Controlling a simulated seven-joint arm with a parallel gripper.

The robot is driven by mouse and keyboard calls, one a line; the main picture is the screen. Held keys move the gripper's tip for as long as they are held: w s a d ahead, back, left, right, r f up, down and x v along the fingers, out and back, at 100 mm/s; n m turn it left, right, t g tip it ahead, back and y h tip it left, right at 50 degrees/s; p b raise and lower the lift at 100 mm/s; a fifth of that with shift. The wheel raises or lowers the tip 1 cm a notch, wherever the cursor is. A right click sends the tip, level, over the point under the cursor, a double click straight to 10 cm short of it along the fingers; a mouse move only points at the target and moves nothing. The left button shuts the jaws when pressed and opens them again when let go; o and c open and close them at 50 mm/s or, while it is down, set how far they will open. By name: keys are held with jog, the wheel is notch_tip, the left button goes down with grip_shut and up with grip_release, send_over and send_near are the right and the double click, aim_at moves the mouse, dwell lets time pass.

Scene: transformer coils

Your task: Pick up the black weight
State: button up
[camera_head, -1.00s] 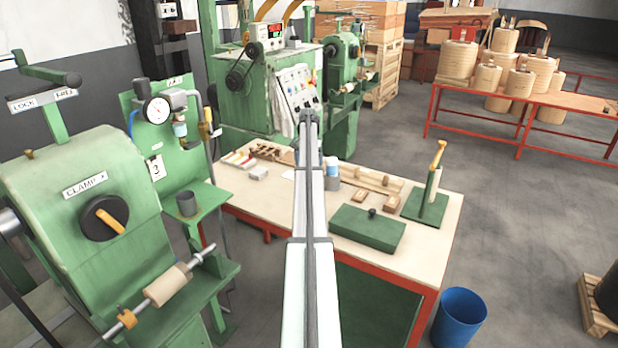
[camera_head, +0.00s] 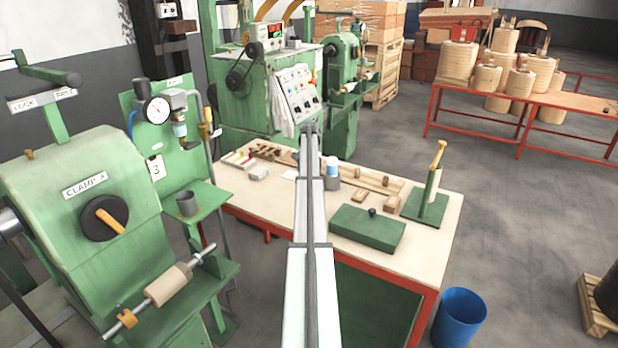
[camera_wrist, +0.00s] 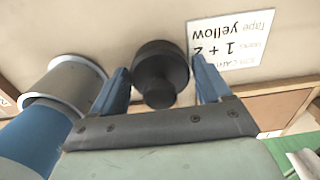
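The black weight (camera_wrist: 160,68), a dark round body with a narrower knob, shows in the wrist view on the pale table top. My gripper (camera_wrist: 159,78) is open, with one blue finger on each side of the weight. The gaps to the fingers are very small, and I cannot tell whether either finger touches it. In the head view my own arm covers the gripper and the weight.
A grey-and-blue container (camera_wrist: 66,85) stands close left of my gripper in the wrist view. A printed card (camera_wrist: 232,42) lies right of the weight. On the workbench (camera_head: 265,205) are a green box (camera_head: 366,230) and a green stand (camera_head: 427,208).

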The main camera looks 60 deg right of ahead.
jog(key=c, duration=1.2)
jog(key=shift+c, duration=0.5)
jog(key=shift+r, duration=0.2)
